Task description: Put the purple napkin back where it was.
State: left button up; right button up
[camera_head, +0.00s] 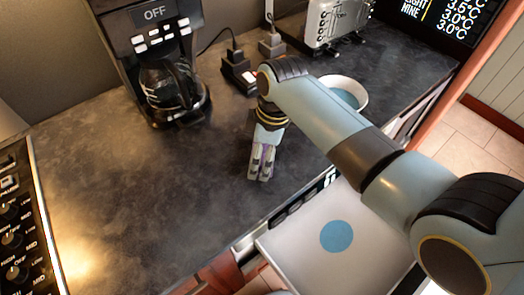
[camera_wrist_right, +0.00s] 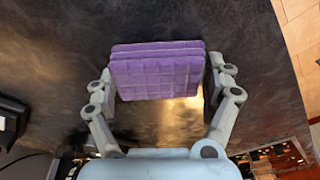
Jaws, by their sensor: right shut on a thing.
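The purple napkin (camera_wrist_right: 156,72) is a folded, quilted-looking block between the two fingers of my right gripper (camera_wrist_right: 160,85) in the right wrist view. The fingers press on its left and right ends. In the head view my right gripper (camera_head: 260,175) points down over the dark countertop (camera_head: 165,215), with only a sliver of purple showing between its fingers. I cannot tell whether the napkin touches the counter. My left gripper is not in view.
A coffee maker (camera_head: 157,50) stands at the back left. A power outlet block (camera_head: 238,72), a bowl (camera_head: 357,84) and a toaster (camera_head: 335,22) are behind my right arm. The counter's left part is clear.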

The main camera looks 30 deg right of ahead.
jog(key=o, duration=1)
jog(key=shift+f, duration=0.15)
jog(key=shift+o, duration=0.2)
notch_tip(320, 180, up, 12)
jog(key=d+b, duration=0.1)
jog(key=shift+s+d, duration=0.3)
jog(key=shift+s, duration=0.15)
